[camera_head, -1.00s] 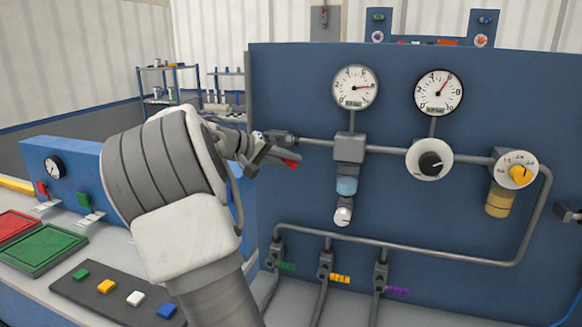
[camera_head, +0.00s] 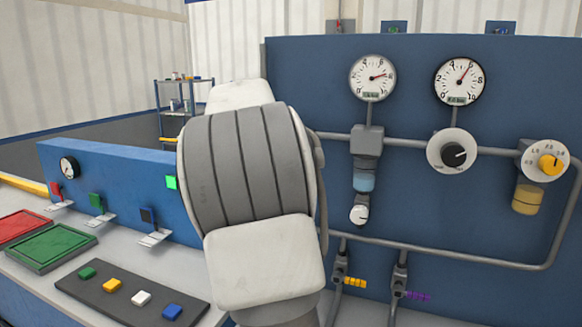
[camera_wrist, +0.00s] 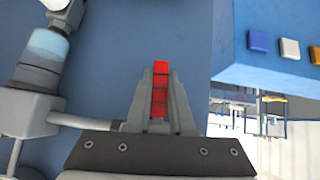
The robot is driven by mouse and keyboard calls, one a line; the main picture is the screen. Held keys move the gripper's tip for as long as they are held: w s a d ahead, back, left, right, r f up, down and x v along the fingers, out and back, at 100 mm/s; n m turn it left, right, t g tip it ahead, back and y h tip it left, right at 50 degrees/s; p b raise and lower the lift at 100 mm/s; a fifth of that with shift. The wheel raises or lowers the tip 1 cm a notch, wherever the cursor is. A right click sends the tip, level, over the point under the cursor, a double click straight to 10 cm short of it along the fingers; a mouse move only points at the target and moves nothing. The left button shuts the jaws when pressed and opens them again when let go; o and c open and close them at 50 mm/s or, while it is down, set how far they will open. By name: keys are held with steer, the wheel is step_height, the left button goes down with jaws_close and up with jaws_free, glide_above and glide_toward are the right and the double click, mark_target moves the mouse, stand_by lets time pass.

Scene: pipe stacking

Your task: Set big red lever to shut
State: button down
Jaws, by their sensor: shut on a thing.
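The big red lever (camera_wrist: 160,95) shows in the wrist view as a red bar between the grey fingers of my gripper (camera_wrist: 160,72). The fingers are shut on it from both sides. The lever's base and valve body are hidden behind my gripper, so I cannot tell its setting. In the head view my arm covers both my gripper and the lever. The grey pipe (camera_head: 405,143) that runs along the blue wall panel passes behind my arm there.
Two round gauges (camera_head: 372,77) (camera_head: 459,81), a black knob (camera_head: 455,155) and a yellow knob (camera_head: 549,164) are on the panel at right. At left, a low console carries small levers, red and green trays (camera_head: 52,248) and several coloured buttons (camera_head: 142,298).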

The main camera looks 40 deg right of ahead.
steer(key=shift+w+a, duration=0.1)
steer(key=shift+w, duration=0.15)
steer(key=shift+t, duration=0.4)
steer(key=c, duration=0.8)
jaws_free()
steer(key=shift+a, duration=0.1)
steer(key=v, duration=1.7)
steer(key=shift+r, duration=0.35)
steer(key=s+a+f+n+y+p, duration=0.1)
steer(key=s+a+f+n+y, duration=0.1)
steer(key=s+a+f+n, duration=0.2)
steer(key=s+a+f+n+y+p, duration=0.2)
steer(key=s+a+f+n+y, duration=0.1)
steer(key=s+a+f, duration=0.6)
steer(key=s+a+f+n+t+y+p, duration=0.1)
steer(key=s+a+f+n, duration=0.4)
steer(key=a, duration=0.6)
steer(key=shift+s+a+f+y+p, duration=0.1)
steer(key=shift+s+f+y+p, duration=0.3)
steer(key=shift+s+y, duration=0.2)
steer(key=shift+s+a+f+y+p, duration=0.1)
steer(key=shift+s+f+y+p, duration=0.15)
steer(key=shift+s+f+y, duration=0.4)
